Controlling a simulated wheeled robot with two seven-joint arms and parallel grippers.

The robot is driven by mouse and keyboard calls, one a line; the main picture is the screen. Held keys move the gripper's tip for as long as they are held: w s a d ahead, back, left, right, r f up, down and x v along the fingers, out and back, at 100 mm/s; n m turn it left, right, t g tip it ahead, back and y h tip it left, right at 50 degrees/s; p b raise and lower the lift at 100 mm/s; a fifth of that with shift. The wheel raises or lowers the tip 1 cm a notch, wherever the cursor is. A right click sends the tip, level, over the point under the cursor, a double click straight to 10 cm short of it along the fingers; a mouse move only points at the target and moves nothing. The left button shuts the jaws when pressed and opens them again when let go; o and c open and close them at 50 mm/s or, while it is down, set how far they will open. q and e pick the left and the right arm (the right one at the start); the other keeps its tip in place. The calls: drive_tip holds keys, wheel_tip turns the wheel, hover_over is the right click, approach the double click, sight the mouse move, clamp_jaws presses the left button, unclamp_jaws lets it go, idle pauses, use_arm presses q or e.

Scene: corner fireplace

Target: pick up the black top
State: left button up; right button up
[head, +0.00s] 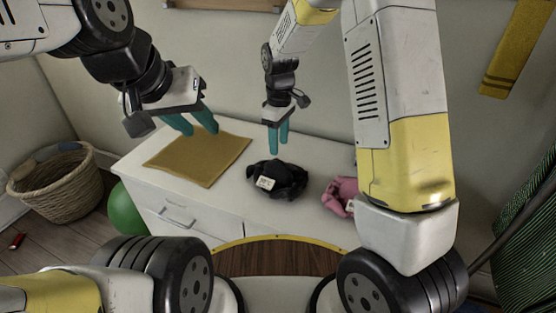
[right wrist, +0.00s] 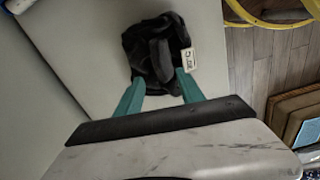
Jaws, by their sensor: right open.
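The black top (head: 277,179) is a crumpled dark bundle with a pale printed tag, lying on the white cabinet (head: 220,206). My right gripper (head: 278,150) points down just behind and above it in the head view. In the right wrist view, the black top (right wrist: 150,55) lies just ahead of the open fingers of my right gripper (right wrist: 160,90), and the tag shows at its right side. Whether the fingers touch the cloth I cannot tell. My left gripper (head: 197,128) is open and empty, above the back of the mustard cloth.
The flat mustard cloth (head: 205,158) lies left of the black top. A pink item (head: 338,194) lies to its right, partly hidden by my arm. A wicker basket (head: 60,185) and green ball (head: 126,212) stand on the floor at left. Walls close off the back.

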sight(278, 162)
drive_tip(key=f, duration=0.8)
drive_tip(key=shift+a+f, duration=0.15)
drive_tip(key=shift+a, duration=0.05)
clamp_jaws()
idle(1.2)
